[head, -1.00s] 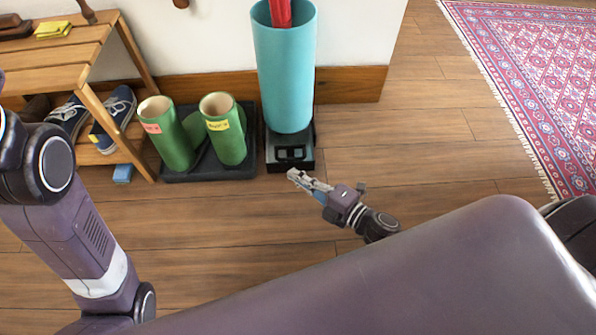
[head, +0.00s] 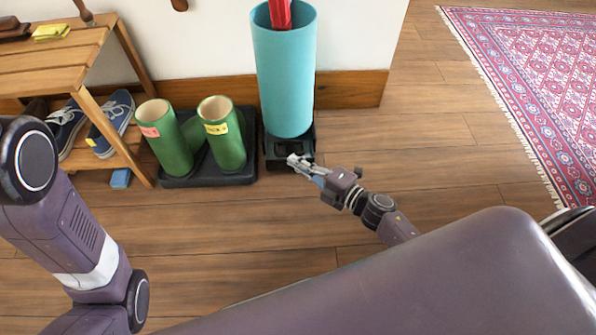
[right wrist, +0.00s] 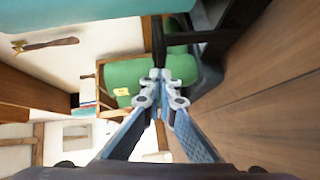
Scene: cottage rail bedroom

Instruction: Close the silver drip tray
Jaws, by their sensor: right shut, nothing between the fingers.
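The drip tray (head: 279,160) sits low at the foot of the teal umbrella stand (head: 286,80). It looks dark, nearly black, rather than silver, and a short part juts out at the front. My right gripper (head: 293,160) is shut and empty, its fingertips at the tray's front and overlapping it in the head view. In the right wrist view the shut fingertips (right wrist: 160,80) are close to a dark bar (right wrist: 158,38), probably part of the tray or its base. Contact cannot be told for sure. My left arm shows at the left, but its gripper is out of view.
Green boots (head: 222,135) stand on a black boot tray (head: 210,180) just left of the stand. A wooden bench (head: 75,65) with shoes (head: 112,125) is farther left. A patterned rug (head: 530,80) lies at the right. The wooden floor in front is clear.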

